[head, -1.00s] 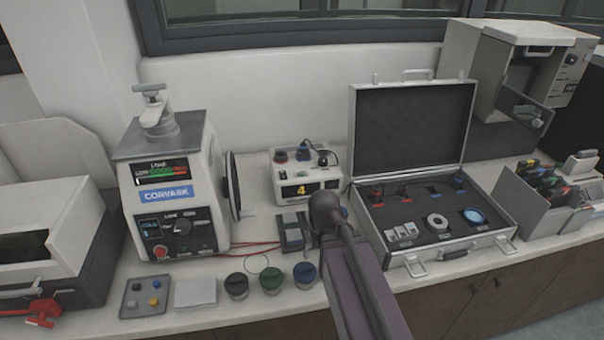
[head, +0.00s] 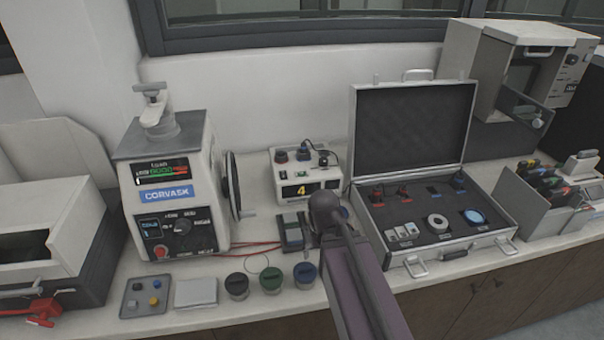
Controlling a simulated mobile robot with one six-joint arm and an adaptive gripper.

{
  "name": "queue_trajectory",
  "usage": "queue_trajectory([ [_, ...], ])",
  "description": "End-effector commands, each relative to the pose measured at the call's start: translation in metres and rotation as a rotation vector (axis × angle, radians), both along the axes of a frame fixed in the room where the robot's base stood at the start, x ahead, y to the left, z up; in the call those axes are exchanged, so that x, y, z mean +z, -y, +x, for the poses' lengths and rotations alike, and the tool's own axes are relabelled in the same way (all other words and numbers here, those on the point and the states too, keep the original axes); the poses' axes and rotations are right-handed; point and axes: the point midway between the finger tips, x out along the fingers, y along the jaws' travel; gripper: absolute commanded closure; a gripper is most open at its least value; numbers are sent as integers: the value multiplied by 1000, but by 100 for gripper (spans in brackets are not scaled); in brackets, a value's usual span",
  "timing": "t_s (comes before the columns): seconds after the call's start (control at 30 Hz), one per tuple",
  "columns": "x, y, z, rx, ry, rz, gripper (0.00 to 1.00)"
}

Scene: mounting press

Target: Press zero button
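The press (head: 165,190) marked CORVASK stands left of centre on the bench. It has a lit load bar display (head: 162,172) at the top. Its lower front panel has a small blue-lit screen (head: 151,227), a black knob (head: 182,227) and a red button (head: 160,251). The small lettering there is too blurred to tell which control is the zero button. My arm rises from the bottom centre, ending in a dark rounded part right of the press and apart from it. No gripper fingers show.
A white box (head: 309,191) with a lit "4" stands behind my arm. An open case (head: 434,242) lies to the right. Red cables cross the bench beside the press.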

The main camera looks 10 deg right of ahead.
Motion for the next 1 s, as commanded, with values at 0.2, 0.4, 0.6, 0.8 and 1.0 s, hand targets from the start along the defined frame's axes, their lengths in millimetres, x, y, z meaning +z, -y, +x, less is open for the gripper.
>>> queue_trajectory([
  [0.2,0,0,0,0,0,0,71],
  [0.4,0,0,0,0,0,0,100],
  [0.6,0,0,0,0,0,0,100],
  [0.8,0,0,0,0,0,0,100],
  [1.0,0,0,0,0,0,0,100],
])
